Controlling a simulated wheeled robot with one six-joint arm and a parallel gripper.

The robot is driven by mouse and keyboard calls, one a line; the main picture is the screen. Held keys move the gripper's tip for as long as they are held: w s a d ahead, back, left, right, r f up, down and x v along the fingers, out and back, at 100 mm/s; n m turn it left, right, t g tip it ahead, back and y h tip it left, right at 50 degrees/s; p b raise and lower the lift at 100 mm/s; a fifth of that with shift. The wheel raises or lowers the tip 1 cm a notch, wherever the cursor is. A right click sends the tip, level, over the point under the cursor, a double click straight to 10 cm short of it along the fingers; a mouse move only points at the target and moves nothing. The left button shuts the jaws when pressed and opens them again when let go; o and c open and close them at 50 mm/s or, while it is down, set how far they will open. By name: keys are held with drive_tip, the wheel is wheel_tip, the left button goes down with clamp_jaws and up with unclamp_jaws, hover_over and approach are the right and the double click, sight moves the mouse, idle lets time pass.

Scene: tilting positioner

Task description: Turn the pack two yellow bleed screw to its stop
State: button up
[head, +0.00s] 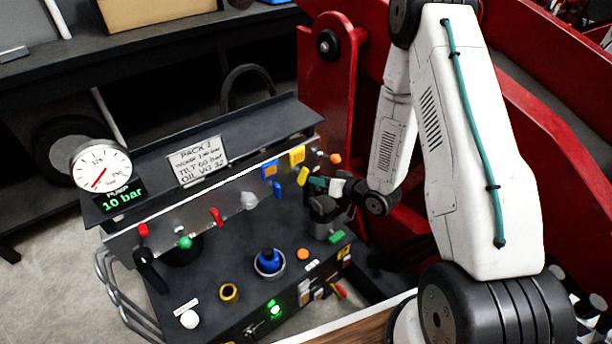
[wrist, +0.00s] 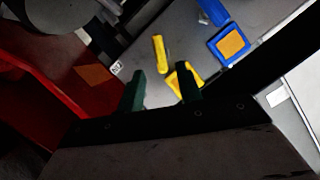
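The panel marked PACK 2 (head: 197,160) carries a small yellow bar-shaped handle (head: 303,176), which I take to be the bleed screw. It also shows in the wrist view (wrist: 160,53), standing nearly upright in the picture. My gripper (head: 318,184) is at the panel's right end. In the wrist view its two green fingers (wrist: 160,80) are apart with nothing between them. The yellow handle lies just beyond the fingertips, between their lines; I see no contact.
A blue square with an orange centre (wrist: 231,44) and a blue handle (wrist: 213,11) are beside the yellow parts. A red machine frame (head: 335,90) stands close on the right. A gauge (head: 100,166) above a "10 bar" display is at the left.

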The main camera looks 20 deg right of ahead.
sight(307, 177)
drive_tip(key=x, duration=0.7)
drive_tip(key=shift+w+a, duration=0.1)
drive_tip(key=shift+w, duration=0.05)
clamp_jaws()
